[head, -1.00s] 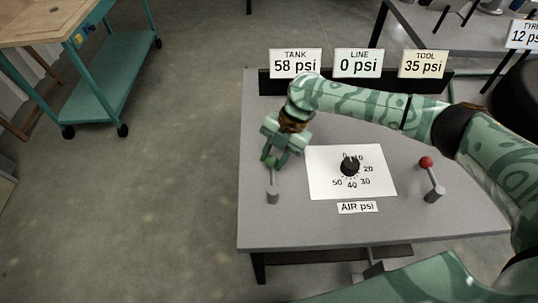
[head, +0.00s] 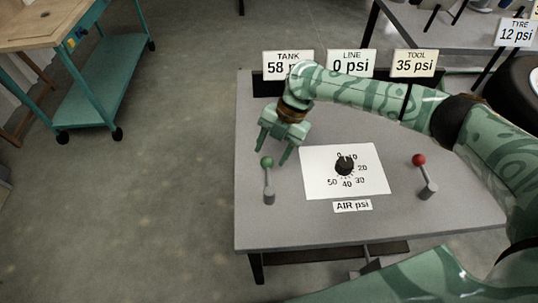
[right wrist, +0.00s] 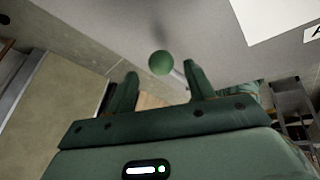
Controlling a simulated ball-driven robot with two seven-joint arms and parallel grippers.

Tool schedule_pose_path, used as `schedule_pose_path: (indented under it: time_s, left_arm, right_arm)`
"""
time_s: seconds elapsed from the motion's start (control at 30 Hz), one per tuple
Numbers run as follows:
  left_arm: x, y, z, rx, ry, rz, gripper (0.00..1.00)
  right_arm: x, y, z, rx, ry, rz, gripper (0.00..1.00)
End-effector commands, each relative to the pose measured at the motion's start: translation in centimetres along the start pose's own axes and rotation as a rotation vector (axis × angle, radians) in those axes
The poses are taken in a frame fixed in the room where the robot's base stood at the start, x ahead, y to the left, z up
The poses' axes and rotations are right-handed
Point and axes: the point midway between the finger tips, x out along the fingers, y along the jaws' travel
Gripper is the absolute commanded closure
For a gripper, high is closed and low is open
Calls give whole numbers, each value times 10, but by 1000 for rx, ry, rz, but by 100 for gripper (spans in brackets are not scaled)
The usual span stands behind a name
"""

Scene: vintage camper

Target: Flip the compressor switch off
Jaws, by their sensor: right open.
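A switch lever with a green ball knob (head: 266,162) stands at the left of the grey table, its knob tilted toward the back. A second lever with a red ball knob (head: 419,160) stands at the right. My right gripper (head: 273,157) is open above and behind the green knob. In the right wrist view the green knob (right wrist: 161,62) shows just beyond and between the open fingertips of my right gripper (right wrist: 162,72), with nothing held. My left gripper is not in view. No label tells which lever is the compressor switch.
A black dial (head: 344,165) on a white plate (head: 318,186) lies between the levers. Signs at the back read TANK 58, partly hidden by my right arm, LINE 0 and TOOL 35 psi (head: 413,63). A teal cart (head: 95,95) stands left; the floor between is clear.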

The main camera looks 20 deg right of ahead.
Motion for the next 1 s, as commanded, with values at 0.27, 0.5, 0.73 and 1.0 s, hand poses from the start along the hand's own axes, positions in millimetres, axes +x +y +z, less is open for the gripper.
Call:
schedule_pose_path:
  time_s: [0.27,0.5,0.73,1.0]
  left_arm:
    - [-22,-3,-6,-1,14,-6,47]
    - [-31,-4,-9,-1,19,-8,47]
    - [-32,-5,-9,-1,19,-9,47]
    - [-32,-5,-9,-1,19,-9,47]
  right_arm:
    - [-82,2,-2,-2,-3,3,47]
    - [-123,1,-1,-2,-1,1,47]
    - [-132,0,0,-1,1,-1,47]
    - [-132,0,0,-1,1,-1,47]
